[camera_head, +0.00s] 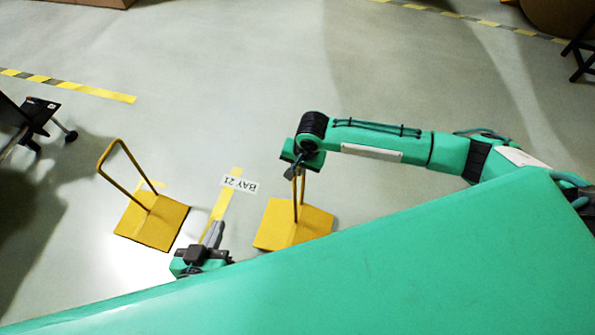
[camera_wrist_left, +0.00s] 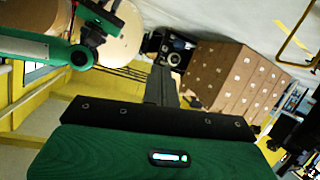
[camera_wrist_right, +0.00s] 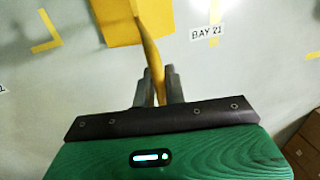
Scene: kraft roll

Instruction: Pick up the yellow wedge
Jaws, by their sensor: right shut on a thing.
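Two yellow wedges with upright looped handles show in the head view. My right gripper (camera_head: 298,171) is shut on the handle of the right-hand yellow wedge (camera_head: 280,228). In the right wrist view, the handle (camera_wrist_right: 153,60) runs between the fingers of this gripper (camera_wrist_right: 158,85), and part of the wedge's plate shows beyond. I cannot tell whether this plate touches the floor. The other yellow wedge (camera_head: 152,221) stands on the floor at the left, apart from both grippers. My left gripper (camera_head: 213,235) is shut and empty between the two wedges; its fingers (camera_wrist_left: 163,85) show together in the left wrist view.
A BAY 21 label (camera_head: 240,184) and yellow tape lie on the floor between the wedges. A dark wheeled stand (camera_head: 38,115) is at the left. Brown boxes (camera_wrist_left: 235,75) show in the left wrist view. The floor beyond the wedges is clear.

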